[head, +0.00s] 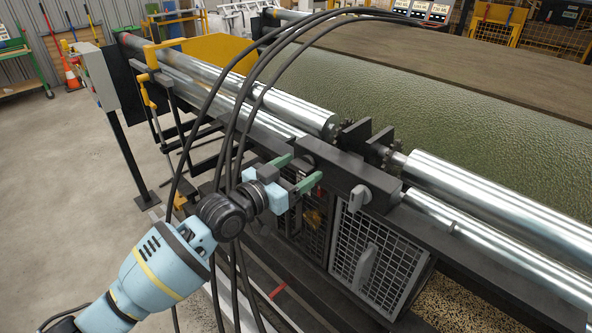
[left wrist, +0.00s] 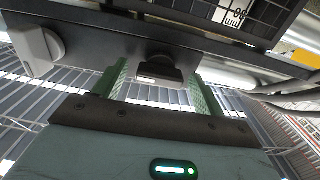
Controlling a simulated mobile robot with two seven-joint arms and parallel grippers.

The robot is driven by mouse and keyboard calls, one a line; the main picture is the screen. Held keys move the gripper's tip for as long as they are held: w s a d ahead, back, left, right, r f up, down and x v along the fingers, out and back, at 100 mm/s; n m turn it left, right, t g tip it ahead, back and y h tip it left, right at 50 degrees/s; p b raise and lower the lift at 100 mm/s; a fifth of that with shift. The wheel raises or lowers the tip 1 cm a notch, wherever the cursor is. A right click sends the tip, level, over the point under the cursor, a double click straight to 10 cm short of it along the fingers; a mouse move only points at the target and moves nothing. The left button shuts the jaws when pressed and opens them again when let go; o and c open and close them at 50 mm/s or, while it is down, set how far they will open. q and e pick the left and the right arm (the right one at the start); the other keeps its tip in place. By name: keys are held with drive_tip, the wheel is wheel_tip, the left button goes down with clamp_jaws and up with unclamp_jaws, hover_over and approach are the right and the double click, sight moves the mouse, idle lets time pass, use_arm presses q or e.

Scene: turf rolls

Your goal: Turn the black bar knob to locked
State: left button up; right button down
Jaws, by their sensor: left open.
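My right gripper is not in view.
A grey bar knob (head: 358,198) is on the same panel; it also shows in the left wrist view (left wrist: 38,50). Black hoses (head: 237,110) arch over my left arm. Steel rollers (head: 480,195) and a mesh guard (head: 375,258) surround the panel. Open floor lies left.

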use_arm(q)
drive_tip(key=shift+c, duration=0.3)
drive_tip(key=c, duration=0.9)
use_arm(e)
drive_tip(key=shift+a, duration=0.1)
